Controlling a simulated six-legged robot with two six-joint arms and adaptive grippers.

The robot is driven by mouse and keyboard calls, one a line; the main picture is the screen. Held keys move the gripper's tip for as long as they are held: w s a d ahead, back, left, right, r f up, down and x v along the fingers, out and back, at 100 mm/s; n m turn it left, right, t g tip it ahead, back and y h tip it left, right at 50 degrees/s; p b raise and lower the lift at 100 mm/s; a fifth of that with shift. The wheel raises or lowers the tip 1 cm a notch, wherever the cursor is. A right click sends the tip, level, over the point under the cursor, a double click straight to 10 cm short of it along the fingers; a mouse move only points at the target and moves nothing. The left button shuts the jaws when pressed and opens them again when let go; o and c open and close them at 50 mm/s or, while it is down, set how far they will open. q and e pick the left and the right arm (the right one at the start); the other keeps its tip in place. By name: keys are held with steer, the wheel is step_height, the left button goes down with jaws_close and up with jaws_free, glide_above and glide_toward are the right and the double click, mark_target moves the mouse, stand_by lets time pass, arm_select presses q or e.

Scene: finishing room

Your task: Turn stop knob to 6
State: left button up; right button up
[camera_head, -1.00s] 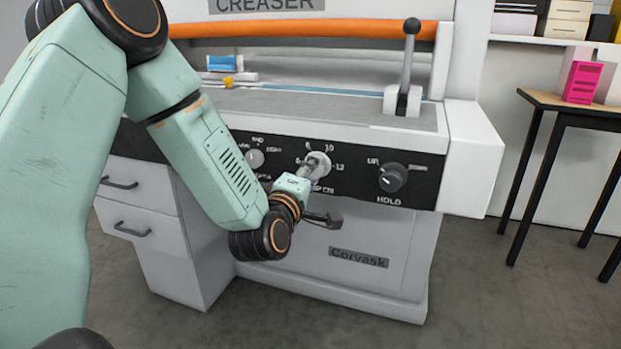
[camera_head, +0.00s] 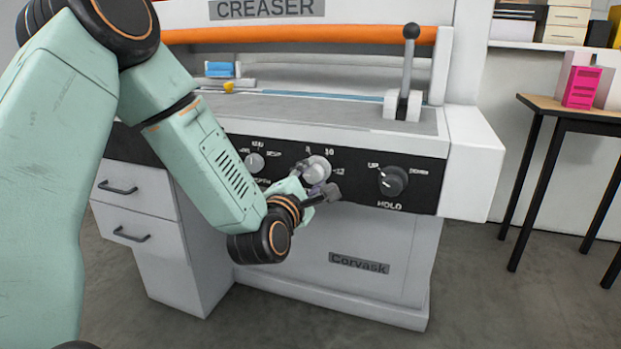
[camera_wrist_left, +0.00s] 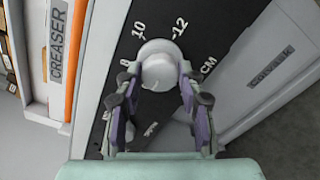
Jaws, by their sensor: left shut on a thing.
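The stop knob (camera_head: 316,169) is a pale round knob on the creaser's black front panel, between two other knobs. Printed 8, 10 and 12 show around it in the wrist view; the 6 cannot be made out there. My left gripper (camera_head: 313,182) reaches it from below and is shut on it. In the left wrist view the gripper's purple-and-grey fingers (camera_wrist_left: 157,82) lie on either side of the knob (camera_wrist_left: 158,71). A faint mark on the knob's face points toward the lower left, but its exact setting cannot be told. My right gripper is not in view.
The HOLD knob (camera_head: 393,181) sits to the right on the panel, and a smaller knob (camera_head: 254,161) to the left. A lever (camera_head: 409,70) stands on the creaser's top. Drawers (camera_head: 135,205) are at the left; a side table (camera_head: 540,102) stands at the right.

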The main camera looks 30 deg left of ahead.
arm_select(q)
steer(key=shift+f, duration=0.1)
stand_by(0.4)
steer(key=o, duration=1.2)
steer(key=shift+c, duration=0.2)
steer(key=v, duration=0.7)
steer(key=shift+s, duration=0.3)
